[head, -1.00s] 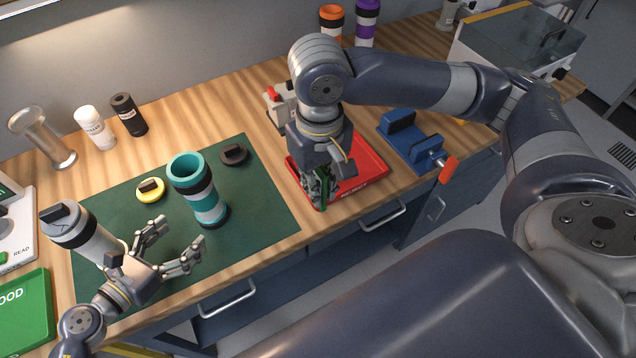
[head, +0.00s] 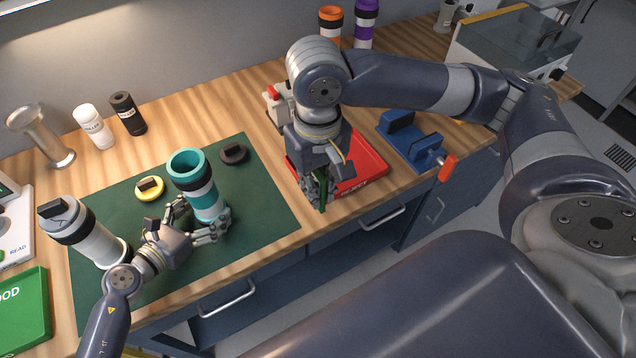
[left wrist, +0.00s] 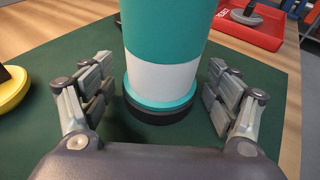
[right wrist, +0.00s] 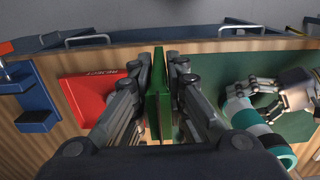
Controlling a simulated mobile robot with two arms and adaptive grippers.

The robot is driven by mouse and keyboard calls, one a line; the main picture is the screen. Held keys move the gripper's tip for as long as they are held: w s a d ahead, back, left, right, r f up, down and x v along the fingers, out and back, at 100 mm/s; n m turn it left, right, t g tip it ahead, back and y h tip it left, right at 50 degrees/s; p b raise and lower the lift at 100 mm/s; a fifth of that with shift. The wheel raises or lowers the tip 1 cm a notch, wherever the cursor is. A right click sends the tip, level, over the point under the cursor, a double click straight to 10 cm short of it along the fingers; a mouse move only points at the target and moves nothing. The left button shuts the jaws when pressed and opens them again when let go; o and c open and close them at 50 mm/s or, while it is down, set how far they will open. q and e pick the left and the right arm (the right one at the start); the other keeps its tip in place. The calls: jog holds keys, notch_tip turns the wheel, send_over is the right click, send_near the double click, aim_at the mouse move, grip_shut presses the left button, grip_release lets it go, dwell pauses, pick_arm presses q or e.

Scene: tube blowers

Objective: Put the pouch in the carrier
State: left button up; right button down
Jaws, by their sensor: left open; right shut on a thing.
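A teal carrier (head: 206,203) with white and black bands stands upright on the green mat (head: 262,205), its top open. My left gripper (head: 203,219) is open, low at the carrier, with a finger on each side of it. In the left wrist view the carrier (left wrist: 163,75) stands between the spread fingers, with gaps at both sides. My right gripper (head: 318,200) is shut on a thin green pouch (right wrist: 158,95), held upright by the front of the red tray (head: 368,172). In the head view the fingers mostly hide the pouch.
A yellow lid (head: 150,188) and a black lid (head: 234,153) lie on the mat near the carrier. A white carrier (head: 92,240) stands at the mat's left, beside a green tray (head: 24,310). A blue fixture (head: 412,140) is right of the red tray.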

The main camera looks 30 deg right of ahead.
pick_arm(q)
jog(key=shift+w+d, duration=0.15)
jog(key=shift+d, duration=0.1)
pick_arm(e)
jog(key=shift+w+d+f, duration=0.1)
jog(key=shift+d, duration=0.05)
pick_arm(q)
jog(key=c, duration=0.7)
jog(key=o, duration=0.3)
jog(key=shift+a, duration=0.1)
jog(key=c, duration=0.7)
jog(key=shift+f, duration=0.1)
pick_arm(e)
jog(key=w+a+r+m, duration=0.3)
jog(key=w+a+r, duration=0.1)
jog(key=w+a, duration=0.5)
jog(key=w+a+r+m, duration=0.3)
jog(key=w+a+r, duration=0.2)
jog(key=w+a, duration=0.4)
jog(key=shift+a+r, duration=0.3)
jog(key=shift+a, duration=0.25)
